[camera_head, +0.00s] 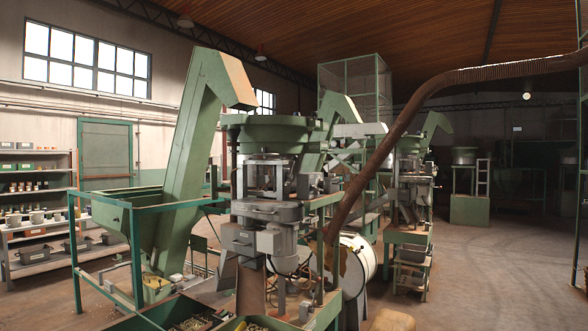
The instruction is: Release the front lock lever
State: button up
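A green and grey nut machine (262,215) stands in the middle, with a round green bowl (268,133) on top and grey metal blocks (255,238) at its front. I cannot single out the front lock lever among these small parts; it is too small or hidden. My gripper is not in view.
A green hopper (150,228) with a tall sloping chute (195,140) stands left of the machine, inside a green rail frame (135,262). Shelves (38,218) line the left wall. A brown curved pipe (400,122) crosses the right side. Open floor (490,275) lies right.

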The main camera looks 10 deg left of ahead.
aim_at(295, 157)
jog(key=u, duration=0.05)
jog(key=i, duration=2.6)
